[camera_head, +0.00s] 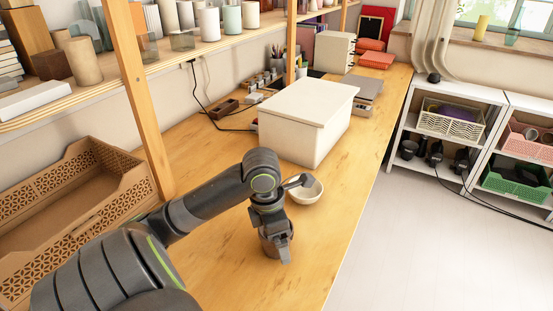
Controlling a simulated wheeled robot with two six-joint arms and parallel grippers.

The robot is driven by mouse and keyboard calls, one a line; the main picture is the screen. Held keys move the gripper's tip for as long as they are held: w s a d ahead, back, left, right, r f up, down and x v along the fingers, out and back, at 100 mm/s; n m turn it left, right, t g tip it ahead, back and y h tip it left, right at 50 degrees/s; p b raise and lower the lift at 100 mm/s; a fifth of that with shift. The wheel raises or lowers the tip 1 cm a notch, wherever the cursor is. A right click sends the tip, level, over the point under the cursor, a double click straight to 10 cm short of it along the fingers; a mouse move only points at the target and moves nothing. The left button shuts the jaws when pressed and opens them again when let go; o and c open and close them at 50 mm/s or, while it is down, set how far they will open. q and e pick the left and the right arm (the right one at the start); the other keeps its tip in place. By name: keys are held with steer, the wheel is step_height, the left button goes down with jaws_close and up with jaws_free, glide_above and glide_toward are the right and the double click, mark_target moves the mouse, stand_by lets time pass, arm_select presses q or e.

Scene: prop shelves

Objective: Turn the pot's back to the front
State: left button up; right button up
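My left arm reaches in from the lower left over the wooden worktop. My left gripper (277,247) points down close to the worktop, near its right edge. Its fingers look dark and partly overlap, so I cannot tell whether they are open or shut, or whether a small dark object is between them. A small cream round bowl-like pot (306,193) stands on the worktop just behind the gripper. My wrist partly covers its left side, and a dark piece shows over its rim. I cannot tell which side is its front. My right gripper is not in view.
A large cream lidded box (305,120) stands behind the pot. A brown patterned crate (75,215) is at the left, beside a wooden shelf post (140,100). The worktop (335,215) is clear near its right edge. White shelves (450,130) with baskets stand beyond the floor.

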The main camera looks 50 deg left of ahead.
arm_select(q)
step_height(320, 180, up, 17)
steer(key=s+a+p, duration=0.1)
steer(key=s+p, duration=0.1)
steer(key=p, duration=0.1)
steer(key=shift+s+p, duration=0.15)
steer(key=shift+p, duration=0.2)
steer(key=shift+a+r, duration=0.1)
steer(key=shift+r, duration=0.1)
